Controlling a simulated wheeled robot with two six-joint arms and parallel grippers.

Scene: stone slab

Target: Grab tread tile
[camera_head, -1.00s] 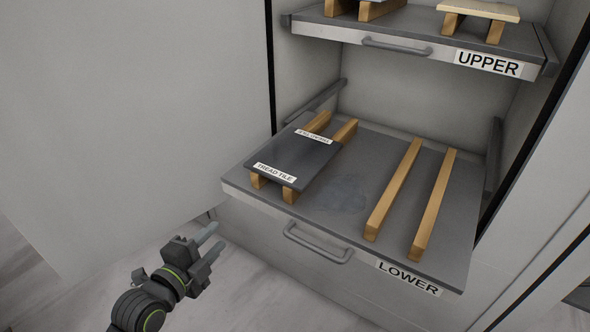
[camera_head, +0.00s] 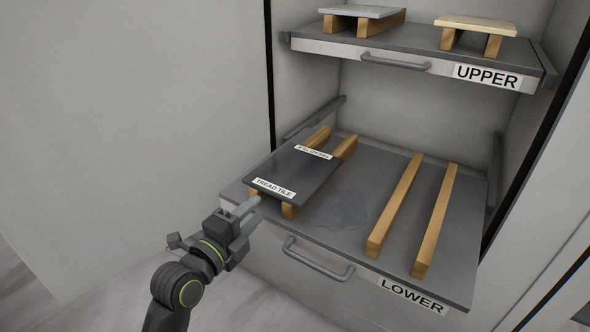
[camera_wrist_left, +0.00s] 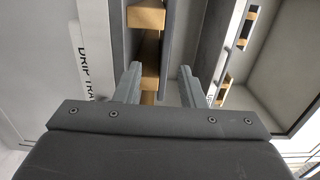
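The tread tile (camera_head: 288,172) is a dark flat slab with a white TREAD TILE label at its near end and another at its far end. It lies on two wooden rails on the left of the lower shelf. My left gripper (camera_head: 253,211) is at the tile's near end, fingers pointing at it. In the left wrist view the fingers (camera_wrist_left: 159,82) are open, with wooden rail ends (camera_wrist_left: 150,76) and the tile's thin edge (camera_wrist_left: 168,40) ahead between them. Contact with the tile cannot be told. My right gripper is out of view.
The lower shelf (camera_head: 335,238) has a front handle (camera_head: 318,262) and two bare wooden rails (camera_head: 395,205) on the right. A stain lies between the rail pairs. The upper shelf (camera_head: 400,42) holds a grey slab (camera_head: 361,12) and a pale slab (camera_head: 476,24) on rails.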

